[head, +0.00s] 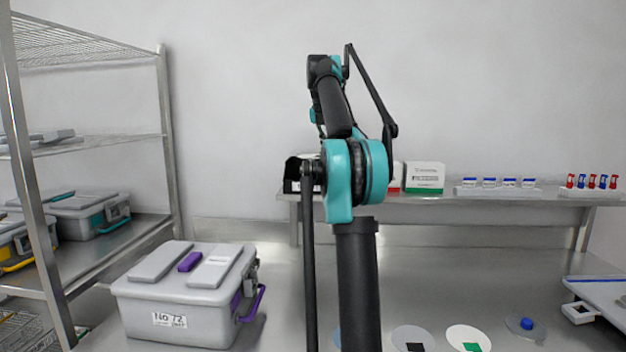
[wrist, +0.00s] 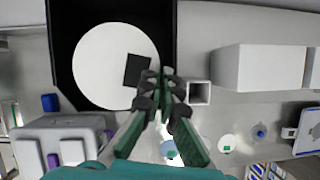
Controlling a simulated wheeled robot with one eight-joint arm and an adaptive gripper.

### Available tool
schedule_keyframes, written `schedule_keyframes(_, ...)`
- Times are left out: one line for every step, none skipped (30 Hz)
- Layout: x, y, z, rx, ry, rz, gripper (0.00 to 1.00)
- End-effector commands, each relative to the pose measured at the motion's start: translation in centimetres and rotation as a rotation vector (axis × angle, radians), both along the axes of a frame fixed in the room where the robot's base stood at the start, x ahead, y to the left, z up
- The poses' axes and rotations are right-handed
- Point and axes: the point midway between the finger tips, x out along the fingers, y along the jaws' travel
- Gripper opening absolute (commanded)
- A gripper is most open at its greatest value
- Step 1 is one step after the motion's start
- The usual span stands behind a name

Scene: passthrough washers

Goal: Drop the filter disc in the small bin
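In the wrist view a white disc (wrist: 96,62) with a black square patch lies over the floor of a black-walled bin (wrist: 62,45). My gripper (wrist: 161,74) reaches up to the disc's right edge, its fingertips a narrow gap apart beside the black patch. Nothing clear shows between them; I cannot tell whether a finger touches the disc. In the head view a black box with a pale label (head: 292,186), apparently this bin, stands on the raised shelf, partly behind my arm. My gripper and the disc in it are hidden there.
On the table lie a grey disc with a black square (head: 400,333), a white disc with a green square (head: 460,331) and a clear disc with a blue knob (head: 526,324). A grey case (head: 190,290) stands left. Boxes and vials line the raised shelf (head: 480,197).

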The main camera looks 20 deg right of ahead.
Motion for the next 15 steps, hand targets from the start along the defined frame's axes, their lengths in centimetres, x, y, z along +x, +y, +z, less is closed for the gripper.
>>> schedule_keyframes(-0.03, 0.01, -0.31, 0.0, 0.0, 0.0, 0.0)
schedule_keyframes(-0.03, 0.01, -0.46, 0.0, 0.0, 0.0, 0.0)
schedule_keyframes(-0.02, 0.01, -0.64, 0.0, 0.0, 0.0, 0.0)
schedule_keyframes(-0.01, 0.01, -0.72, 0.0, 0.0, 0.0, 0.0)
schedule_keyframes(-0.02, 0.01, -0.79, 0.0, 0.0, 0.0, 0.0)
schedule_keyframes(-0.02, 0.0, -0.84, 0.0, 0.0, 0.0, 0.0)
schedule_keyframes(-0.03, 0.01, -0.88, 0.0, 0.0, 0.0, 0.0)
schedule_keyframes(-0.02, 0.0, -0.89, 0.0, 0.0, 0.0, 0.0)
schedule_keyframes(-0.02, 0.0, -0.89, 0.0, 0.0, 0.0, 0.0)
schedule_keyframes(-0.02, 0.0, -0.89, 0.0, 0.0, 0.0, 0.0)
schedule_keyframes(-0.02, 0.0, -0.89, 0.0, 0.0, 0.0, 0.0)
schedule_keyframes(-0.02, 0.0, -0.89, 0.0, 0.0, 0.0, 0.0)
schedule_keyframes(-0.03, 0.01, -0.88, 0.0, 0.0, 0.0, 0.0)
schedule_keyframes(-0.03, 0.01, -0.88, 0.0, 0.0, 0.0, 0.03)
schedule_keyframes(-0.02, 0.0, -0.87, 0.0, 0.0, 0.0, 0.08)
